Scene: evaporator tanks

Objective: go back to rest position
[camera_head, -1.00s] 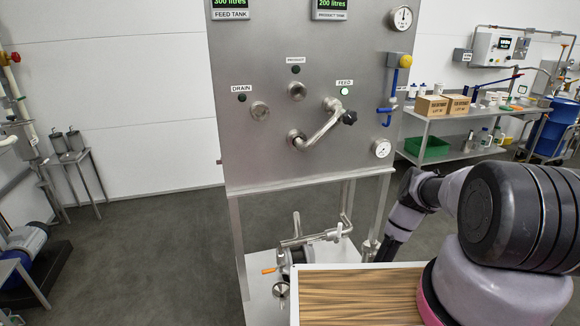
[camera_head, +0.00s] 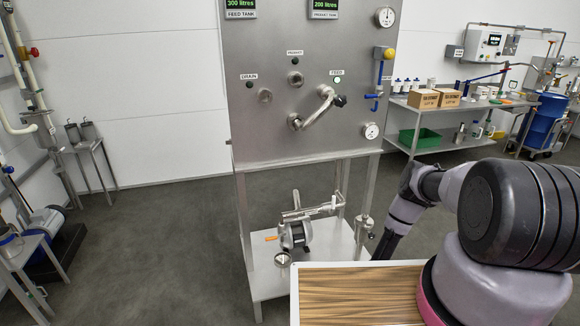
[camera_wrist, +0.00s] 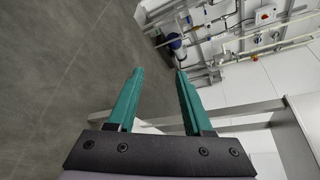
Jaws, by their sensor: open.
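My gripper shows in the wrist view (camera_wrist: 155,90), with two green fingers standing apart and nothing between them. Past the fingers lie grey floor and, farther off, pipework by a white wall. In the head view my arm is folded at the right, and its gripper end is hidden. The steel panel (camera_head: 305,130) stands ahead. Its swing pipe (camera_head: 318,108) runs from a lower port up to the port under the lit FEED lamp (camera_head: 337,79). The DRAIN port (camera_head: 265,96) and PRODUCT port (camera_head: 295,78) are free of the pipe.
A pump (camera_head: 296,234) sits on the panel's lower shelf. A steel bench (camera_head: 455,112) with boxes (camera_head: 424,99) and a green bin (camera_head: 420,139) stands at the right. Open floor (camera_head: 165,235) lies between.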

